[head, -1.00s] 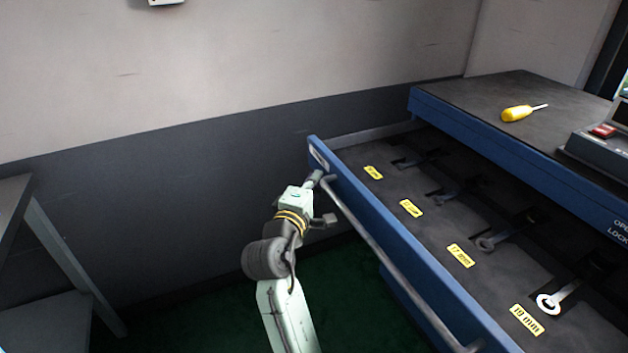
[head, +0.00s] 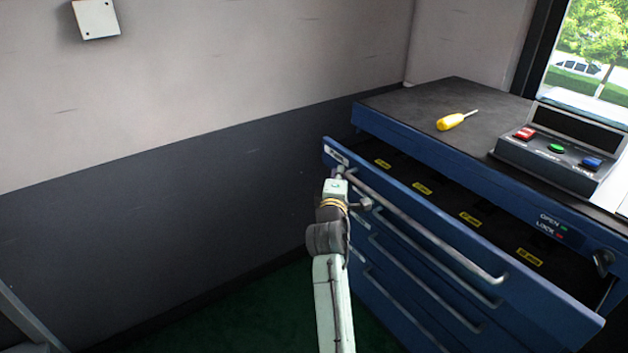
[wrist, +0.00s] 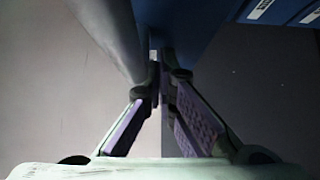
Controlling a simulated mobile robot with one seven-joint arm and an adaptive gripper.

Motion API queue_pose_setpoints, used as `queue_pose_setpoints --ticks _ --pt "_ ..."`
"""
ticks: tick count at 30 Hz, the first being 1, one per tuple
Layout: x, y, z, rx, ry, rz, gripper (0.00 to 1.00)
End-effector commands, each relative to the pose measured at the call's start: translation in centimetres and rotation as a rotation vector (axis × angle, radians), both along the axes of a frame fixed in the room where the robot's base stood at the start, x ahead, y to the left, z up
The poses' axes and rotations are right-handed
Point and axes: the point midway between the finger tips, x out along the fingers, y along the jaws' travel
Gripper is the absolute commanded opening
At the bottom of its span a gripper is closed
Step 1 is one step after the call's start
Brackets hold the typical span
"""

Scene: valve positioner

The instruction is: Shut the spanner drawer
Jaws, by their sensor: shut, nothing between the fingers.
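The spanner drawer (head: 450,235) is the top drawer of the blue cabinet. It stands partly open, with yellow size labels showing in its dark tray and the spanners hidden in shadow or under the worktop. Its long grey handle (head: 430,232) runs along the blue front. My gripper (head: 341,171) is at the left end of the drawer front, by the end of the handle. In the wrist view my gripper's fingers (wrist: 160,75) are closed together beside the handle bar (wrist: 108,35) and the blue front. Whether the fingertips touch the front I cannot tell.
A yellow screwdriver (head: 452,121) lies on the cabinet's dark top (head: 420,105). A control box (head: 560,150) with red, green and blue buttons stands to its right. More closed drawers (head: 400,290) lie below. A key lock (head: 603,262) is at the right. The floor at left is clear.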

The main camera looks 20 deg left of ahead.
Motion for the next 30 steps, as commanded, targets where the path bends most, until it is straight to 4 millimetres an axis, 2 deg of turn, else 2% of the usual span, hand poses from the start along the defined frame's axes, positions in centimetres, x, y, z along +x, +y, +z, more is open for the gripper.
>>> queue_pose_setpoints --ticks 1,6,15,21,30 --pt "1.3 -1.2 0.2 -0.001 0.0 -0.008 0.0" --pt "4.7 -3.6 0.0 -0.001 0.001 -0.006 0.0" --pt "8.8 -6.6 0.0 -0.002 0.0 -0.004 0.0" --pt "10.0 -7.3 0.0 -0.001 0.001 -0.001 0.0" --pt "10.3 -7.6 0.1 -0.001 -0.002 -0.003 0.0"
